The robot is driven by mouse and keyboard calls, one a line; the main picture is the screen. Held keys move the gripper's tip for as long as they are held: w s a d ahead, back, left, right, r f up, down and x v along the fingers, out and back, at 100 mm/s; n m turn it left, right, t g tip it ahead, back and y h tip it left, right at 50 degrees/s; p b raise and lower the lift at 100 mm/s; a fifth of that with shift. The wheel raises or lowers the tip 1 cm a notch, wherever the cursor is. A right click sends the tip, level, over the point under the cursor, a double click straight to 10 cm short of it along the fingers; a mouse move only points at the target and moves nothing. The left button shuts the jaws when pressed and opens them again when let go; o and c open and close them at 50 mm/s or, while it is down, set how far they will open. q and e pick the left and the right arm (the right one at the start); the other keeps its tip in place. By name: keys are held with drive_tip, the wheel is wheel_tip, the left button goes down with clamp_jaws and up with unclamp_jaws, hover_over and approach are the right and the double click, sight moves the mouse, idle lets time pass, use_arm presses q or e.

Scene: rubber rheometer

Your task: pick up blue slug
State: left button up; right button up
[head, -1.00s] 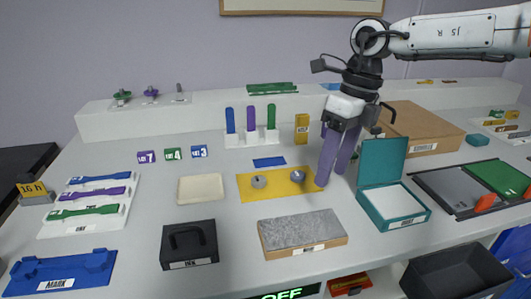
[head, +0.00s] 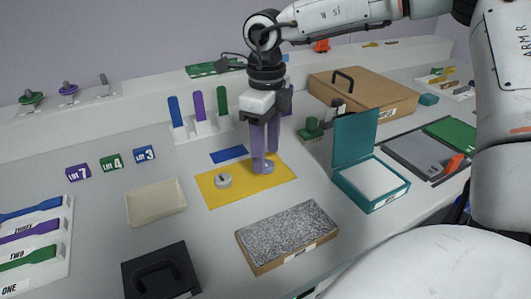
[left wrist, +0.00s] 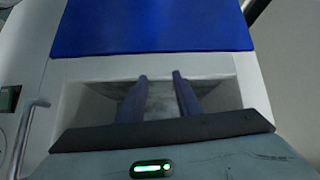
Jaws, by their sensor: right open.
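A small slug with a bluish top (head: 268,168) sits on the right part of the yellow mat (head: 222,200). My right gripper (head: 262,165) points down at it from above, with its purple fingers open. The fingers partly hide the slug, and I cannot tell whether they touch it. A second, grey slug (head: 223,181) lies on the mat to the left, apart from the gripper. My left gripper (left wrist: 160,78) shows only in the left wrist view, fingers apart with nothing seen between them.
A rough grey slab (head: 288,232) lies in front of the mat. An open teal box (head: 372,190) stands to the right. A rack with coloured strips (head: 202,132) and a blue patch (head: 229,154) are behind. A cream tray (head: 156,202) is to the left.

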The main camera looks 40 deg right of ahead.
wheel_tip(320, 180, down, 2)
drive_tip(key=shift+w+f, duration=0.1)
drive_tip(key=c, duration=1.1)
